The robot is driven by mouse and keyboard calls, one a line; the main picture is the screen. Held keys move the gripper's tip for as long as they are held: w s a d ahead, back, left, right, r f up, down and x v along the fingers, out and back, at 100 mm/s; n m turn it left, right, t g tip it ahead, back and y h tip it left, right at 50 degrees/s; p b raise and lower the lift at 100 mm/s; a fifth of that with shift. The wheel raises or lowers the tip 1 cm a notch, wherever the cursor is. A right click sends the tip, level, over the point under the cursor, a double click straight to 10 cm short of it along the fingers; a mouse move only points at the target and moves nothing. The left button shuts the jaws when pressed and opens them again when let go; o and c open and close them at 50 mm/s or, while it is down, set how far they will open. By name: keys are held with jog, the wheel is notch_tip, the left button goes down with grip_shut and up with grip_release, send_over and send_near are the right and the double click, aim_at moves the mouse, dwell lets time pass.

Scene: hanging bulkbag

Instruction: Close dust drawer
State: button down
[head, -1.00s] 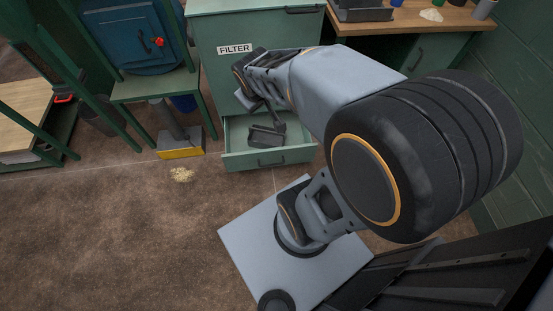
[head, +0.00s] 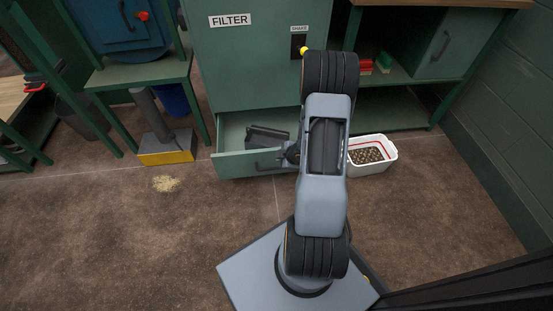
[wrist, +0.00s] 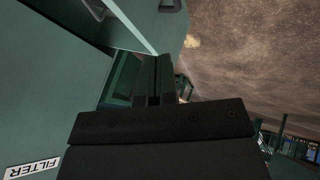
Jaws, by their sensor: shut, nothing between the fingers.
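The dust drawer (head: 235,165) is a green drawer at the bottom of the green filter cabinet (head: 245,65), pulled out, with a dark grey tray-like object (head: 268,136) inside. Its dark handle (head: 268,166) is on the front panel. My gripper (head: 291,153) is at the right part of the drawer in the head view, partly hidden by my arm; contact cannot be told. In the wrist view my gripper (wrist: 153,100) is shut and empty, with green panels beyond it and the FILTER label (wrist: 33,168) at lower left.
A white bin (head: 372,167) with a red-rimmed sieve stands right of the drawer. A yellow-and-grey block (head: 167,148) with a post stands to the left. A small pale pile (head: 165,183) lies on the floor. The floor in front is mostly clear.

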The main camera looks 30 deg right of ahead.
jog(key=b, duration=0.5)
send_near(266, 156)
notch_tip(266, 156, down, 4)
jog(key=a, duration=0.2)
jog(key=shift+w+d+r, duration=0.1)
jog(key=shift+w+d, duration=0.25)
jog(key=shift+w, duration=0.35)
jog(key=shift+w+d+r, duration=0.1)
jog(key=shift+w+d, duration=0.25)
jog(key=shift+w, duration=0.4)
